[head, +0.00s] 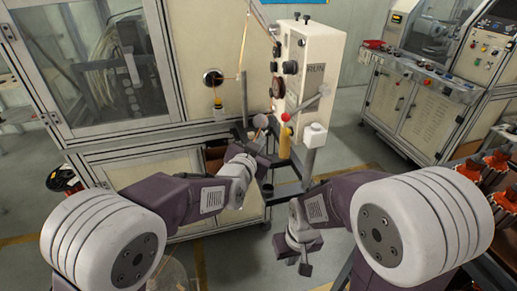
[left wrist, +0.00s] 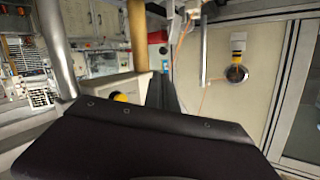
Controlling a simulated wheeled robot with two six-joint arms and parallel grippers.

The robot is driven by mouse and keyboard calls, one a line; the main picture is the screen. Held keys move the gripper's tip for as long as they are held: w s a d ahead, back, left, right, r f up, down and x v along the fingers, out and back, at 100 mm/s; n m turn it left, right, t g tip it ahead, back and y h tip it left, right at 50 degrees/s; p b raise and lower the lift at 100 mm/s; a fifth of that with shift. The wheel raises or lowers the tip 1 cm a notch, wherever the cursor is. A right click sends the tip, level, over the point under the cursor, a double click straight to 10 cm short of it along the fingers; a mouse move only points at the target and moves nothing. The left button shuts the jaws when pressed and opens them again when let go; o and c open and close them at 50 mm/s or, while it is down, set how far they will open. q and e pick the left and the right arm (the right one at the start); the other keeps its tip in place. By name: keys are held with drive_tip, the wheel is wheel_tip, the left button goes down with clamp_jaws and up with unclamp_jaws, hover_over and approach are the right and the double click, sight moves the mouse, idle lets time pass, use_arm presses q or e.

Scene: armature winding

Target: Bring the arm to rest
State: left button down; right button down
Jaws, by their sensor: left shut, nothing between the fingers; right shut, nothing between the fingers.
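My left gripper (head: 262,136) is in front of the winding machine, just below and left of the control box (head: 308,68). It is shut, and I see nothing held in it. Its dark body fills the lower part of the left wrist view (left wrist: 150,140). My right gripper (head: 304,264) hangs low at the middle right, pointing down over the floor. It is shut and empty, apart from any object.
The pale machine cabinet (head: 155,138) stands behind my left arm. A yellow handle (head: 285,142) on the control stand is close to my left gripper. A second machine (head: 408,105) and orange parts (head: 487,167) are at the right. Grey floor (head: 352,145) lies open between.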

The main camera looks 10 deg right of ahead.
use_arm(q)
drive_tip(key=w+a+r+n+t+y, duration=0.2)
drive_tip(key=w+a+n+y, duration=0.15)
drive_tip(key=a, duration=1.05)
drive_tip(key=s+a+f+n+g+y, duration=0.3)
drive_tip(key=a+f, duration=0.4)
drive_tip(key=a, duration=0.6)
drive_tip(key=s+a+f+n+g, duration=0.1)
drive_tip(key=s+a+f+g, duration=0.1)
drive_tip(key=s+f, duration=0.3)
drive_tip(key=s+a+f+n+g+y, duration=0.1)
drive_tip(key=s+f+g, duration=0.4)
drive_tip(key=s, duration=0.7)
drive_tip(key=s+a+f+n+g, duration=0.1)
drive_tip(key=s+a+f+g, duration=0.2)
drive_tip(key=s+f, duration=0.3)
drive_tip(key=s+g, duration=0.1)
drive_tip(key=s, duration=0.2)
drive_tip(key=shift+a, duration=0.25)
